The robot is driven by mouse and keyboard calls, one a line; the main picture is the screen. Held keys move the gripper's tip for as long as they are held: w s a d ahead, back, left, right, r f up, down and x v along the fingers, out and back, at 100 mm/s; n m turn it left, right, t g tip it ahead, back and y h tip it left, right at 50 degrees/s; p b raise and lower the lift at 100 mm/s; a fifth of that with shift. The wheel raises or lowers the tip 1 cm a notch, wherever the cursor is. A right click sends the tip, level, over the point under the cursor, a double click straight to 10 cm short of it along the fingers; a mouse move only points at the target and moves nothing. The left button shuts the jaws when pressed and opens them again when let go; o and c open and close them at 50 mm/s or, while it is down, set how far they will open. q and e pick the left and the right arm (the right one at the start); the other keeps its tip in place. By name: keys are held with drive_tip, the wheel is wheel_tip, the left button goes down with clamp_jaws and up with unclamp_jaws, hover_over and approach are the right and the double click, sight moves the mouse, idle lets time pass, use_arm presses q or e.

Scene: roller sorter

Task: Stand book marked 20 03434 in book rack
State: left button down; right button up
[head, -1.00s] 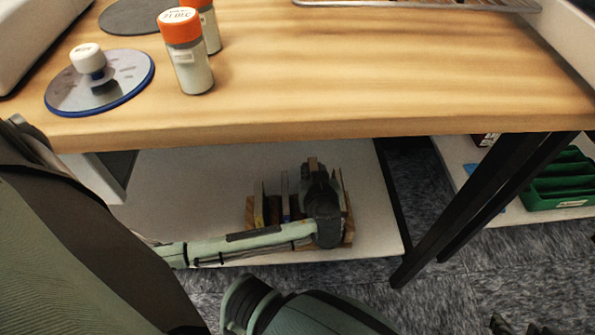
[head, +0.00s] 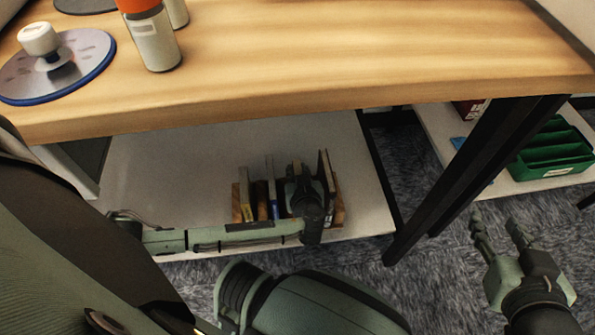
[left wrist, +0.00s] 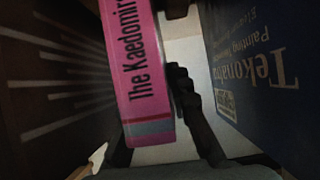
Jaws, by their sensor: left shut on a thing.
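The wooden book rack (head: 340,214) stands on the white lower shelf under the table, with several upright books in it. My left gripper (head: 303,185) is at the rack's right part, among the books. In the left wrist view it is shut on a pink book (left wrist: 140,60), whose spine reads "The Kaedomira". A dark book (left wrist: 50,80) is on its left, and a blue book (left wrist: 262,80) reading "Tekonabe" is on its right. The mark 20 03434 is not legible on any book. The pink book's lower end is hidden. My right gripper (head: 500,232) is open and empty above the floor.
The wooden tabletop (head: 330,60) overhangs the shelf, with an orange-capped jar (head: 153,40) and a round plate (head: 75,75) on it. Black table legs (head: 470,175) stand right of the rack. A green tray (head: 552,150) is on another low shelf. The white shelf (head: 160,170) left of the rack is clear.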

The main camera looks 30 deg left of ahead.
use_arm(q)
drive_tip(key=c, duration=1.4)
unclamp_jaws()
use_arm(e)
drive_tip(key=shift+w+a+r, duration=0.1)
drive_tip(key=shift+a+r, duration=0.2)
